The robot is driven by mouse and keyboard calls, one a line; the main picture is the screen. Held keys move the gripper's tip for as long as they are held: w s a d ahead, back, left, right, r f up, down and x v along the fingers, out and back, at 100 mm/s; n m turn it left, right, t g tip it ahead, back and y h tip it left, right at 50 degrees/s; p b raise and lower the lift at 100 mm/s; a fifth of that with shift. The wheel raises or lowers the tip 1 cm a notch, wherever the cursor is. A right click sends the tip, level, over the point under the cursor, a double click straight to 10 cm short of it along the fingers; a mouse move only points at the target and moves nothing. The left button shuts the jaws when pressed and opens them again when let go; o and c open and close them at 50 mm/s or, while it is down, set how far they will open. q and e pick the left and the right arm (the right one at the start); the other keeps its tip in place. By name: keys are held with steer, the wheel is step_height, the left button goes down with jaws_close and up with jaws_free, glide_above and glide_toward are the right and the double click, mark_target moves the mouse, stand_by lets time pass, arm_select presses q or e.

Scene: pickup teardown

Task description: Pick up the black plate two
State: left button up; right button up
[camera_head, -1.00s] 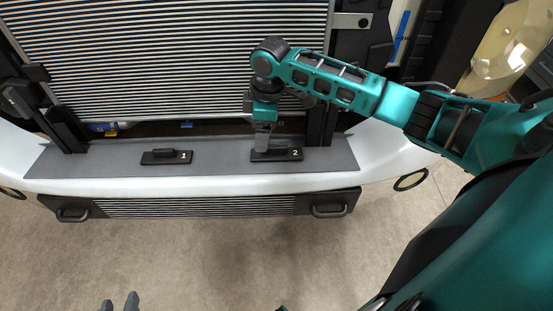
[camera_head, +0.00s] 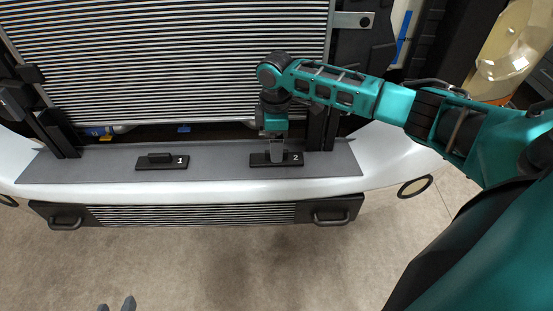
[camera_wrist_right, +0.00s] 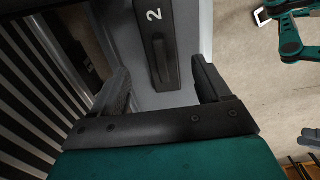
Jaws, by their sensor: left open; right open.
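The black plate two (camera_head: 292,160) is a flat dark plate with a raised handle and a white "2". It lies on the grey ledge (camera_head: 220,163) below the radiator. My right gripper (camera_head: 277,153) is open over its middle. In the right wrist view, plate two (camera_wrist_right: 156,42) shows between and beyond the spread fingers of my right gripper (camera_wrist_right: 161,68), with its handle in line with the gap. I cannot tell whether the fingers touch it. My left gripper (camera_head: 117,306) shows only as two parted fingertips at the bottom edge, open and empty.
A similar black plate one (camera_head: 165,163) lies on the ledge to the left. The finned radiator (camera_head: 180,60) rises behind the ledge. A lower finned panel with handles (camera_head: 190,214) is in front. The floor (camera_head: 230,270) in front is clear.

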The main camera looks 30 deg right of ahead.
mark_target(290, 159)
step_height(290, 159, down, 4)
steer(key=shift+a+f+b, duration=0.1)
steer(key=shift+a+b, duration=0.05)
steer(key=shift+b, duration=0.4)
steer(key=c, duration=1.2)
